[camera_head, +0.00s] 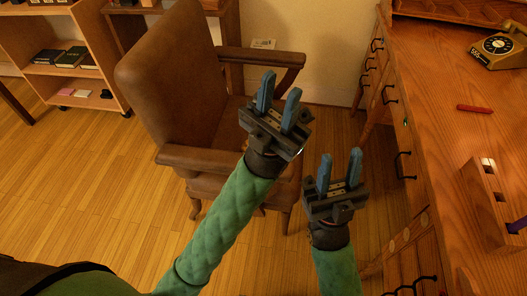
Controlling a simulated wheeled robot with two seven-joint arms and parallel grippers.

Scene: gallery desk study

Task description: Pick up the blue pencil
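A blue-violet piece (517,226) shows at the right edge of the head view, by a wooden holder (474,187) on the desk. It is cut off by the frame, so I cannot tell whether it is the blue pencil. No other pencil-like blue thing is in sight. My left gripper (279,93) is open and empty, in front of the brown chair. My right gripper (340,170) is open and empty, left of the desk and apart from it.
The wooden desk (440,75) fills the right side, with drawer handles facing left. A red stick-like object (474,108) and an old telephone (500,47) lie on it. A brown armchair (175,75) stands beyond my arms. A bookshelf (70,73) is far left.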

